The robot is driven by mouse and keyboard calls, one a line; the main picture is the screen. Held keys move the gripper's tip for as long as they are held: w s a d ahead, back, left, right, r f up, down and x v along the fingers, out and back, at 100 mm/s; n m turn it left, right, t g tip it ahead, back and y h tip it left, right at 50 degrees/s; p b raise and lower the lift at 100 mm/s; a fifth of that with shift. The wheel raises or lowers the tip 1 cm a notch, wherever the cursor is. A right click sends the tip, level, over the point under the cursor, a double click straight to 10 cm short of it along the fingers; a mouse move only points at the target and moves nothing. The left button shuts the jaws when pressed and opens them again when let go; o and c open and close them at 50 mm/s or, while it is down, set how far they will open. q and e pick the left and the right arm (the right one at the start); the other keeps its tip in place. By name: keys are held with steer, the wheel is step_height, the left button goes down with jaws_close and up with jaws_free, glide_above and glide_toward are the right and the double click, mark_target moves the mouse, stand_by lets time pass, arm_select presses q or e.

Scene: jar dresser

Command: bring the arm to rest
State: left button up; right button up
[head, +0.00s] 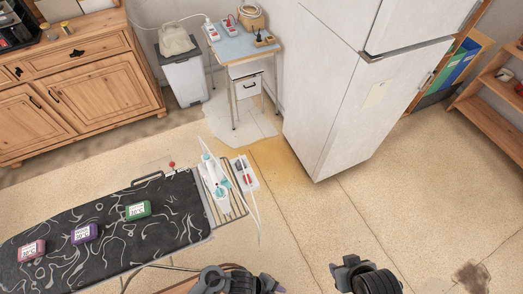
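Two dark grey arm ends of mine show at the bottom edge. My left gripper (268,283) is at the bottom centre, cut off by the frame, beside the right end of the ironing board. My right gripper (346,268) is to its right, over bare floor. Both are apart from the furniture, and nothing is seen held in either. Their fingers are too small and too cut off to tell open from shut. The wooden dresser (75,85) stands far off at upper left. Small jars (68,28) stand on its top.
The ironing board (110,235) bears pink, purple and green labelled blocks and a white iron (214,175). A fridge (345,90), a small blue-topped table (240,45), a bin (183,75) and wooden shelves (500,90) stand behind.

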arm_select(q)
steer(key=w+a+r+n+t+y, duration=0.2)
steer(key=w+a+r+n+y, duration=0.1)
steer(key=a+r+n, duration=0.8)
steer(key=w+a+r+n+t+y, duration=0.3)
steer(key=a+r+n, duration=0.8)
steer(key=a, duration=0.4)
steer(key=shift+a+n+y+p, duration=0.4)
steer(key=shift+n+p, duration=0.05)
steer(key=shift+n, duration=0.15)
steer(key=shift+w, duration=0.1)
